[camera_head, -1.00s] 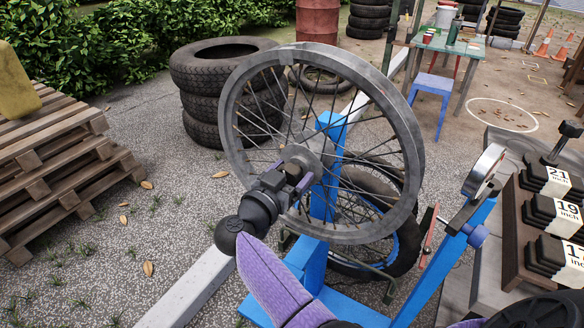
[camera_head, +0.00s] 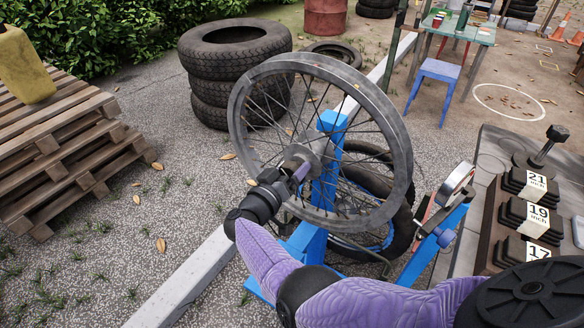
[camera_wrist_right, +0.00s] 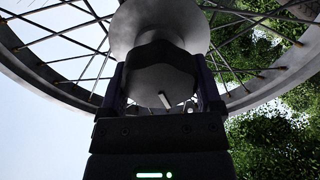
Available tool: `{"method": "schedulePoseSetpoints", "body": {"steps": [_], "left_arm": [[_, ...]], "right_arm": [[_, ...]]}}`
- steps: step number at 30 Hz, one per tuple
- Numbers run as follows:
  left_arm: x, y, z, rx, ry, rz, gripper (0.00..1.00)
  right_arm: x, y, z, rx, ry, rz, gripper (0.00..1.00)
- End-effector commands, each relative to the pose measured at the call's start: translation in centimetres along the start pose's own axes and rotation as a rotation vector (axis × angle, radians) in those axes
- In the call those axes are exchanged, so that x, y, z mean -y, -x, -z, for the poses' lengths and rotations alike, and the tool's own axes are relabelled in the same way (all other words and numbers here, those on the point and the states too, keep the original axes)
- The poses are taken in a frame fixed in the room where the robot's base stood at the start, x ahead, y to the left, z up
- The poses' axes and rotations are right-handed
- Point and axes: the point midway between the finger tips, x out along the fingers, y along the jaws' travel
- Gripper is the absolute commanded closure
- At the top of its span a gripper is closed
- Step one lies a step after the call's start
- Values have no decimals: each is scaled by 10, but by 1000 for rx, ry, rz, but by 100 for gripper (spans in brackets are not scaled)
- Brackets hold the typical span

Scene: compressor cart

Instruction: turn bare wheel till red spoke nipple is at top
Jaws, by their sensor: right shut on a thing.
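The bare wheel (camera_head: 402,160), a grey rim with thin dark spokes, is mounted upright on a blue stand (camera_head: 323,190). My right gripper (camera_head: 297,168) is shut on the near end of the wheel's hub. In the right wrist view, my right gripper's fingers (camera_wrist_right: 162,88) sit on both sides of the dark hub end, below the pale hub flange (camera_wrist_right: 160,28). My left gripper is not in view.
A tyred wheel (camera_head: 400,235) stands behind the stand. A round gauge (camera_head: 457,184) is on a blue arm at right, beside blocks marked 21, 19 and 17 (camera_head: 538,215). Stacked tyres (camera_head: 238,90) and pallets (camera_head: 60,150) stand left.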

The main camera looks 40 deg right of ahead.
Motion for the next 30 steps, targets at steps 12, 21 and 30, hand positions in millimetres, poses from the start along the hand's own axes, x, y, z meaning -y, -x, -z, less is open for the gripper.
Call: {"method": "schedulePoseSetpoints", "body": {"steps": [12, 21, 30], "left_arm": [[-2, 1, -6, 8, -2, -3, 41], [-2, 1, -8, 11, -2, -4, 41], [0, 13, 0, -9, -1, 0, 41]], "right_arm": [[1, 0, -1, 2, 23, 2, 100], [0, 0, -1, 1, 22, 1, 0], [0, 37, 2, 2, 21, 6, 0]]}}
